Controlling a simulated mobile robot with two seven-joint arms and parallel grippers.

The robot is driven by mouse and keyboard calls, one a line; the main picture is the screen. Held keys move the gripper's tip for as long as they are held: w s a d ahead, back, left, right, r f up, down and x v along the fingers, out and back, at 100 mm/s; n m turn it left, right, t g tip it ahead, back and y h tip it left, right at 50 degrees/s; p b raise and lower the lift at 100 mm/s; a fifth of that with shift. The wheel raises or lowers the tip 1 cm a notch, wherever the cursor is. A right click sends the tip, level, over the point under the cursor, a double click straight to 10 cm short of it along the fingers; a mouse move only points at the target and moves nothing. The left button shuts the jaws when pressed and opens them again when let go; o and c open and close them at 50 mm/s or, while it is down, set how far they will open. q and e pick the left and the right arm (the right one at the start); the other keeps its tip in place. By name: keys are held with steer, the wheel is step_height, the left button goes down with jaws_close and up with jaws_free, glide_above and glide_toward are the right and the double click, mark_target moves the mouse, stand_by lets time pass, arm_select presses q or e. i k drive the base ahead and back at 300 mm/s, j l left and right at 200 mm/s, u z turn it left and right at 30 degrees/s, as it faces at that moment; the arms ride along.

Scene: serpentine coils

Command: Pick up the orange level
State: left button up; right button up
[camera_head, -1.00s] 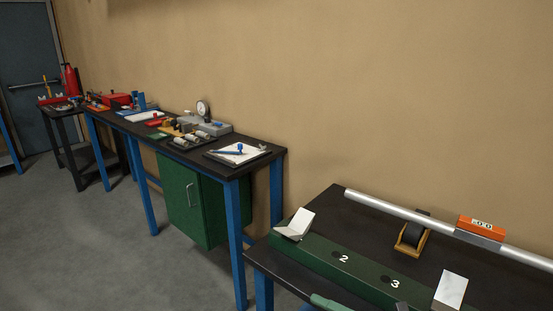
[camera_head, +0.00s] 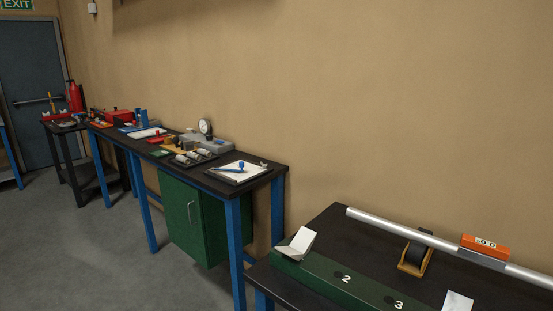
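The orange level (camera_head: 485,245) is a small block with a pale display on its front. It sits on top of a long silver bar (camera_head: 400,230) at the right of the view. The bar runs along the back of the black-topped table (camera_head: 345,225) in the lower right. Neither of my grippers shows in the view.
A green base (camera_head: 320,272) with numbers and white angled blocks (camera_head: 298,243) lies along the table's front. A tape dispenser-like yellow and black stand (camera_head: 415,257) is beside the bar. A longer bench (camera_head: 232,187) with tools and a green cabinet (camera_head: 195,220) stands left. Grey floor (camera_head: 110,255) is open.

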mark_target(492, 254)
steer(key=i+l+z, duration=0.15)
steer(key=z, duration=0.3)
steer(key=i+l+z, duration=0.1)
steer(key=z, duration=0.35)
steer(key=i+z, duration=0.25)
steer(key=z, duration=0.2)
